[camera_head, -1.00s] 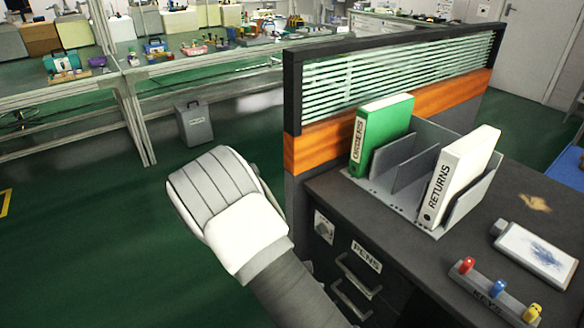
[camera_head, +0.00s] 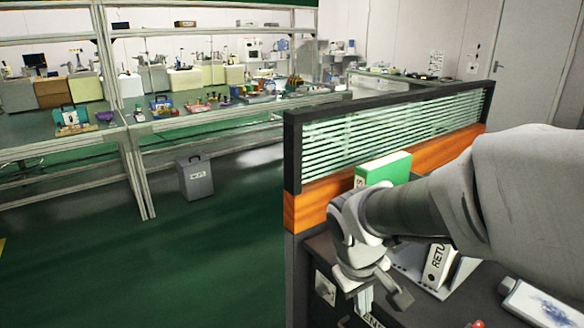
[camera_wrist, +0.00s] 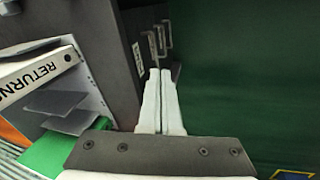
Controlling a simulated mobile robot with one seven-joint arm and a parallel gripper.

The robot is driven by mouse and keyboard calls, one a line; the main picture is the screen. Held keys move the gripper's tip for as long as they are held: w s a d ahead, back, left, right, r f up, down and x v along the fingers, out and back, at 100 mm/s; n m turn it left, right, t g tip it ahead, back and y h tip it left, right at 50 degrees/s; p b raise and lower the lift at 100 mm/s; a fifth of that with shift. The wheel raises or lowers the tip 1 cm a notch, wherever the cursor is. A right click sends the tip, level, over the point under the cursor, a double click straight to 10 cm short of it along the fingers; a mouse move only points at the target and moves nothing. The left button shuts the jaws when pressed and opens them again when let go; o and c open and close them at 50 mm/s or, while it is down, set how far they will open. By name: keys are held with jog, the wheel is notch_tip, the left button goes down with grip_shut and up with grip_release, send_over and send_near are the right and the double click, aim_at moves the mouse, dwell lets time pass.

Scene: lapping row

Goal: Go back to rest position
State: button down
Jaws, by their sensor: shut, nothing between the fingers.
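My gripper (camera_head: 366,300) hangs pointing down in front of the desk's drawer side in the head view. In the wrist view its two pale fingers (camera_wrist: 161,73) lie side by side, shut, with nothing between them. The tips appear over the edge of the dark desk, near the drawer handles (camera_wrist: 158,40). My arm crosses the right side of the head view and hides part of the desk top.
A slatted partition (camera_head: 390,130) rises behind the desk. A grey bin (camera_head: 195,178) stands on the open green floor at left.

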jog(key=s+d+r+m+t+y, duration=0.2)
jog(key=s+r+m+t, duration=0.25)
jog(key=s+r, duration=0.55)
notch_tip(320, 180, up, 19)
jog(key=p, duration=2)
jog(key=shift+s+a+r+g, duration=0.15)
jog(key=shift+s+a+g, duration=0.1)
jog(key=shift+s+g, duration=0.2)
